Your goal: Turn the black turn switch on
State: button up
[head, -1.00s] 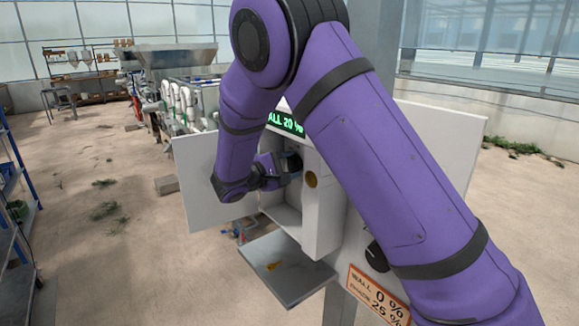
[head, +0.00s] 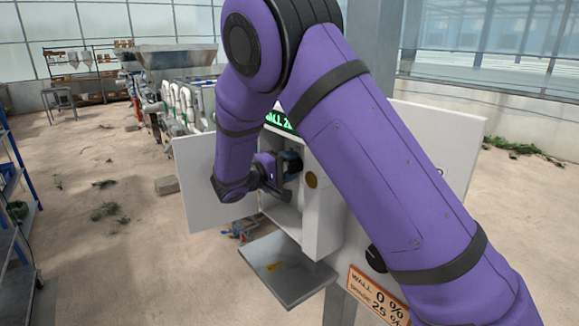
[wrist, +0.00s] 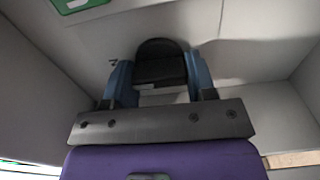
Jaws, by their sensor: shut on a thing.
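The black turn switch (wrist: 159,62) is on the back wall inside an open white cabinet (head: 322,215). It has a rounded black body and stands between the two blue fingers of my gripper (wrist: 159,80) in the wrist view, which are shut on it. In the head view my gripper (head: 289,165) reaches into the cabinet from the left, and the switch is mostly hidden by the gripper there.
Open doors (head: 205,180) flank the cabinet on the left and right. A grey shelf (head: 288,268) juts out below. A black knob (head: 375,259) and an orange sign (head: 377,296) reading "WALL 0 %" and a second line "25 %" are at lower right. Cabinet walls enclose my gripper closely.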

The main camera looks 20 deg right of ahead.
jog(key=o, duration=0.9)
jog(key=shift+o, duration=0.2)
jog(key=v, duration=1)
jog(key=shift+a, duration=0.4)
jog(key=shift+s+a, duration=0.1)
jog(key=shift+s, duration=0.05)
